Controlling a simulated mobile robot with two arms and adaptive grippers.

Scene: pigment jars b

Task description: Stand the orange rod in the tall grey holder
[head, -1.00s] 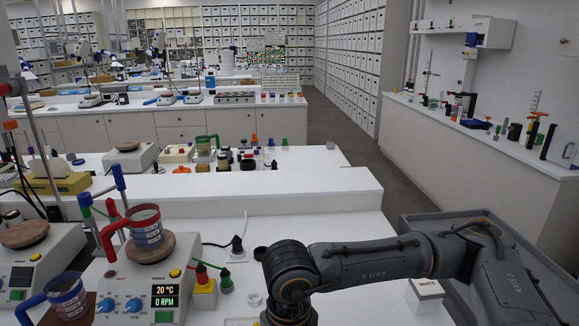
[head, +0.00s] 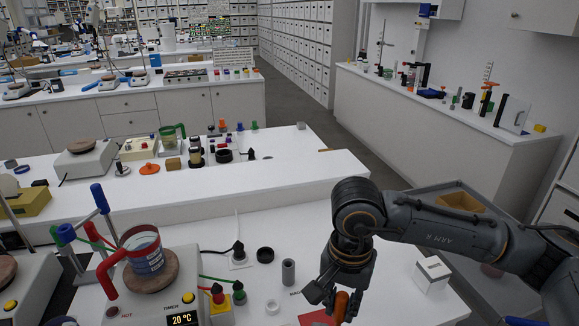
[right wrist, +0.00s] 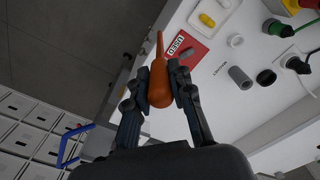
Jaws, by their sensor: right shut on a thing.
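The orange rod (head: 341,306) is in my right gripper (head: 334,298), at the lower right of the head view, above the near bench. In the right wrist view the orange rod (right wrist: 159,80) has a thick rounded end and a thin tapering end, and the fingers (right wrist: 159,88) are shut on its thick part. The tall grey holder (head: 288,272) is a hollow upright cylinder on the bench, left of the gripper and apart from it. The grey holder also shows in the right wrist view (right wrist: 240,78). My left gripper is not in view.
A red card (head: 318,318) is partly in view at the bottom. A white box (head: 431,273) stands to the right. A hotplate with a beaker (head: 146,252) and cabled plugs (head: 238,291) stand to the left.

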